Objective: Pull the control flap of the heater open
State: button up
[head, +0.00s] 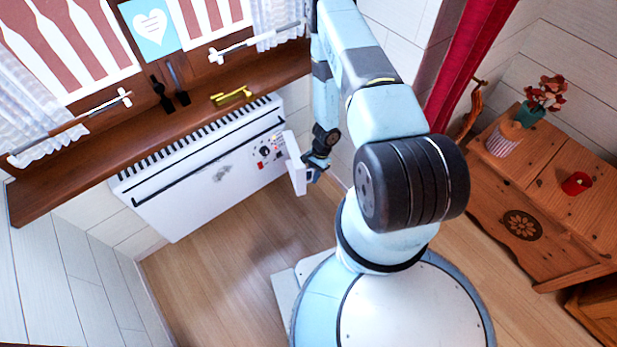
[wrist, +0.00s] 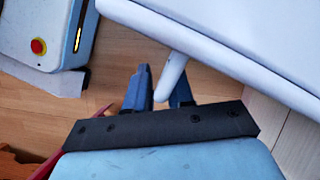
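The white heater (head: 200,175) hangs on the wall under the wooden sill. Its control flap (head: 294,160) stands swung out from the right end of the front. The knob and buttons (head: 266,150) beside it are exposed. My gripper (head: 315,167) is at the outer side of the flap. In the wrist view, a large white panel, which looks like the flap (wrist: 235,45), fills the upper right. The exact contact is partly hidden.
The wooden sill (head: 90,155) juts out above the heater, with a brass-coloured object (head: 231,96) on it. A wooden cabinet (head: 555,200) with a plant stands at the right. The wooden floor (head: 215,270) in front of the heater is clear.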

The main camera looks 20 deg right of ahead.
jog(key=shift+c, duration=0.5)
grip_shut()
jog(key=shift+s, duration=0.1)
jog(key=shift+s+f, duration=0.1)
